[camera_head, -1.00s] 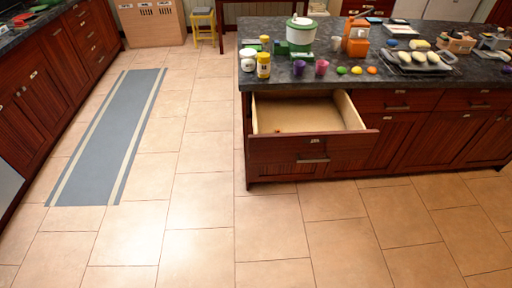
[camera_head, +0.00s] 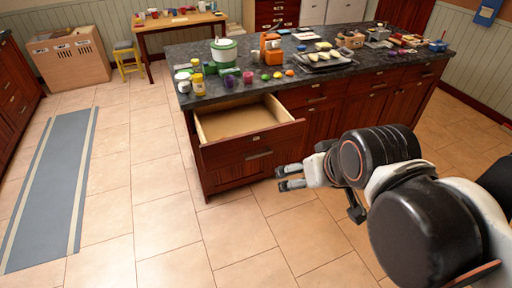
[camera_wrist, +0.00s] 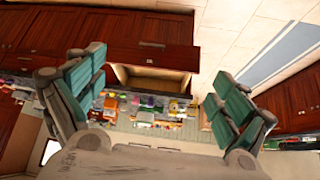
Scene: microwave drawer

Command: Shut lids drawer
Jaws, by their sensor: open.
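The drawer (camera_head: 251,142) in the dark red-wood kitchen island stands pulled out, with its pale inside showing and looking mostly empty. Its front carries a bar handle (camera_head: 260,154). My gripper (camera_head: 285,178) is low in front of the island, right of and below the drawer front, apart from it. In the wrist view the picture is upside down; the open drawer (camera_wrist: 152,82) lies between the two spread green-padded fingers (camera_wrist: 160,95). The gripper is open and empty.
The island's dark countertop (camera_head: 225,103) holds a green and white pot (camera_head: 223,52), jars, cups, coloured balls and a tray (camera_head: 322,62). A grey striped runner (camera_head: 48,185) lies at left. Tiled floor before the island is clear.

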